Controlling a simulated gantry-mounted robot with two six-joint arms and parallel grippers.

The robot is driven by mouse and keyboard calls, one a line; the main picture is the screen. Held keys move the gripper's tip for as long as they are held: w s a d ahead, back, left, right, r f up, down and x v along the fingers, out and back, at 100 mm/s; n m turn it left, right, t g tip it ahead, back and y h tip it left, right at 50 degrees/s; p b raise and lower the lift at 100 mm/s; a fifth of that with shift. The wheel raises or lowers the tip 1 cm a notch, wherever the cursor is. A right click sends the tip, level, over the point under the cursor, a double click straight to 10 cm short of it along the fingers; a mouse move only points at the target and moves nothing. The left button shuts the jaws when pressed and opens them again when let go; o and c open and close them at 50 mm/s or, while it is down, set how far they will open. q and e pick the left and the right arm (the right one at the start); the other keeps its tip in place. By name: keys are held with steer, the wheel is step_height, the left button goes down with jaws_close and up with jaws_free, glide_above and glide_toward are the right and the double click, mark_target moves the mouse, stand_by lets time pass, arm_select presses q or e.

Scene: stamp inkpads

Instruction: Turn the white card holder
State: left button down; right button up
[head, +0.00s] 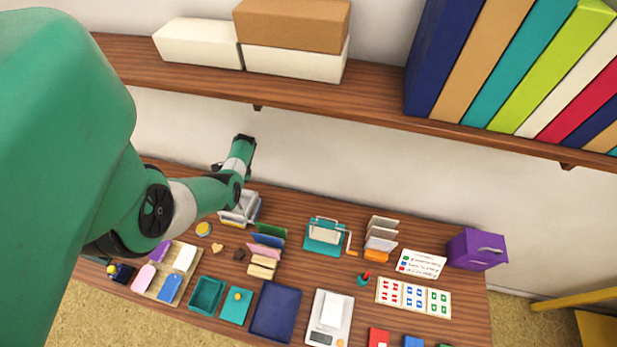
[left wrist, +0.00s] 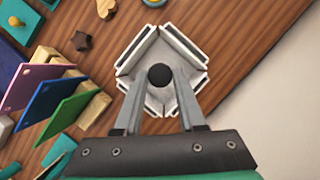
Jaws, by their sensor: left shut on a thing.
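The white card holder (left wrist: 192,45) is a square, four-sided rack with pale slotted panels and a round black knob (left wrist: 161,76) at its centre. It fills the middle of the left wrist view, seen from above. In the head view the holder (head: 246,209) stands at the back of the table, partly covered by my left arm. My left gripper (left wrist: 160,79) reaches over the holder, one finger on each side of the knob, and is shut on it. The fingers are not clear in the head view. My right gripper is in neither view.
Right beside the holder stand upright coloured cards (head: 268,241) in wooden blocks. A teal hand-cranked device (head: 323,246) is further right. A small dark star block (left wrist: 81,41) lies near the holder. The wall (left wrist: 285,95) is close behind. A shelf (head: 300,95) with boxes hangs above.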

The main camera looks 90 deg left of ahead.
arm_select(q)
steer(key=c, duration=0.5)
jaws_free()
steer(key=p+v, duration=0.3)
steer(key=v, duration=0.8)
steer(key=shift+w+r, duration=0.2)
steer(key=shift+r, duration=0.05)
steer(key=shift+a, duration=0.1)
